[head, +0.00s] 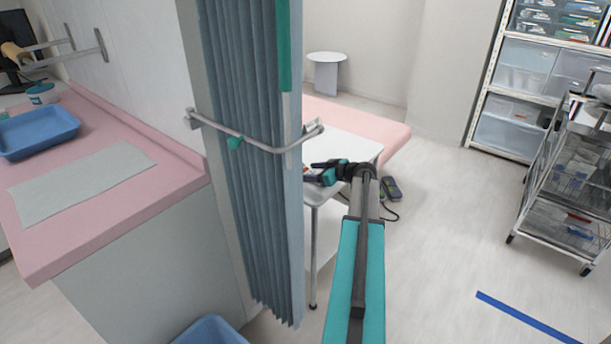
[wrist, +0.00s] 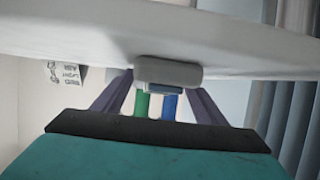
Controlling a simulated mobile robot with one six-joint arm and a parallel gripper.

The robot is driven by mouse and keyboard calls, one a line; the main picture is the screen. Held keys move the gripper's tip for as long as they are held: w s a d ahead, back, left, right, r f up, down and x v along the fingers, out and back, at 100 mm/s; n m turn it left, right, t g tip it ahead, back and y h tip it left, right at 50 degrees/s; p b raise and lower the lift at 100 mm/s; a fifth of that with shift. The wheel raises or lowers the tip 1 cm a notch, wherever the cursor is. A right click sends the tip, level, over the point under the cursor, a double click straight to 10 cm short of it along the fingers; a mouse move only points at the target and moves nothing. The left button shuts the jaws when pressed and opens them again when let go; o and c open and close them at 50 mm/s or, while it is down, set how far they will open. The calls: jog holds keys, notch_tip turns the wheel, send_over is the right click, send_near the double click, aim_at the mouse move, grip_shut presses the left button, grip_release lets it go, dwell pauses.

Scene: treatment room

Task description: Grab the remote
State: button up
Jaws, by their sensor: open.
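My gripper (head: 322,171) is over the near right part of a white table (head: 348,149), beside the curtain. In the wrist view my gripper (wrist: 163,84) is open, with one dark purple finger on each side. A rounded pale grey object (wrist: 168,71) with a blue-grey patch shows between the fingertips at the edge of a white surface; it may be the remote. I cannot tell whether the fingers touch it. Green and blue pieces show just below it. In the head view my gripper hides most of what lies there.
A blue-grey curtain (head: 250,150) with a metal rail (head: 255,142) stands close left of my arm. A dark pedal-like device (head: 391,188) with a cable lies on the floor to the right. A wire cart (head: 570,185) stands at the right. The floor between is clear.

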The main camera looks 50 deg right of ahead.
aim_at(310, 171)
jog(key=c, duration=1.2)
jog(key=shift+r, duration=0.1)
jog(key=shift+r, duration=0.75)
notch_tip(310, 171, up, 2)
jog(key=s+a, duration=0.1)
jog(key=s, duration=0.4)
jog(key=s+a+r+b, duration=0.1)
jog(key=s, duration=0.4)
jog(key=s+a, duration=0.1)
jog(key=s, duration=0.4)
jog(key=shift+s+a+r, duration=0.2)
jog(key=shift+s, duration=0.15)
